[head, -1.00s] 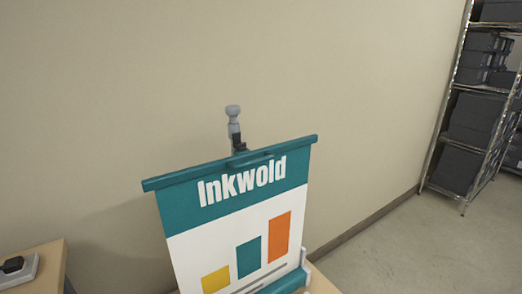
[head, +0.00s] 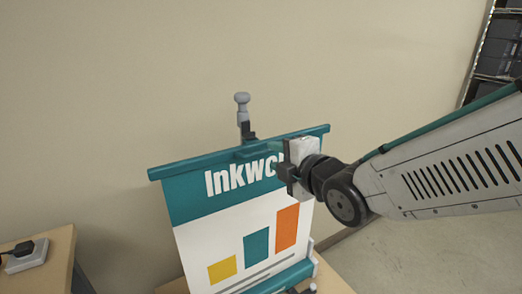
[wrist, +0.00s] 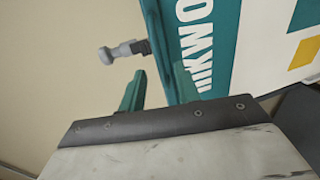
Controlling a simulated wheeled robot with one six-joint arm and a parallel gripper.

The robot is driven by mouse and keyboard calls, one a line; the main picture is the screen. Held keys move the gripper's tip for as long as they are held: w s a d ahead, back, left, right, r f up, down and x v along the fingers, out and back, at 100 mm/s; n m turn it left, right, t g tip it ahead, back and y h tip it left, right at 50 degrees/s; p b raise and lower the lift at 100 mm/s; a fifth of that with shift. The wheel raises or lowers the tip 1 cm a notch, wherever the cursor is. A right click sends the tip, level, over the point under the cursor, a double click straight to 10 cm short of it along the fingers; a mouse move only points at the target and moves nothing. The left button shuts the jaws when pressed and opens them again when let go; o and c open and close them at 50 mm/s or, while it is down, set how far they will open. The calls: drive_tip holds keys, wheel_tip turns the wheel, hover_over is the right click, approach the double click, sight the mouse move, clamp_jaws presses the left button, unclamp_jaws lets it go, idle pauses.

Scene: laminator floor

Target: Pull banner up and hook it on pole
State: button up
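The banner (head: 195,221) stands pulled up, white with a teal top band, partly hidden lettering and coloured bars. Its teal top bar (head: 188,170) has a small handle at the middle. The pole (head: 242,112) rises just behind it, with a grey knob and a dark hook piece at bar height. The knob (wrist: 106,55) and banner (wrist: 222,45) also show in the wrist view. My gripper (head: 272,160) is at the banner's upper front, near the handle. In the wrist view its teal fingers (wrist: 158,70) are apart, close to the bar; contact is unclear.
A wooden table (head: 50,250) with a white power strip (head: 27,256) is at the lower left. A plain wall (head: 90,90) stands behind the banner. A metal shelf (head: 490,45) with dark boxes is at the upper right. Open floor (head: 420,255) lies at the right.

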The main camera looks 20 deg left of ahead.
sight(266, 152)
drive_tip(key=x, duration=0.7)
drive_tip(key=shift+w+a, duration=0.1)
drive_tip(key=shift+a, duration=0.1)
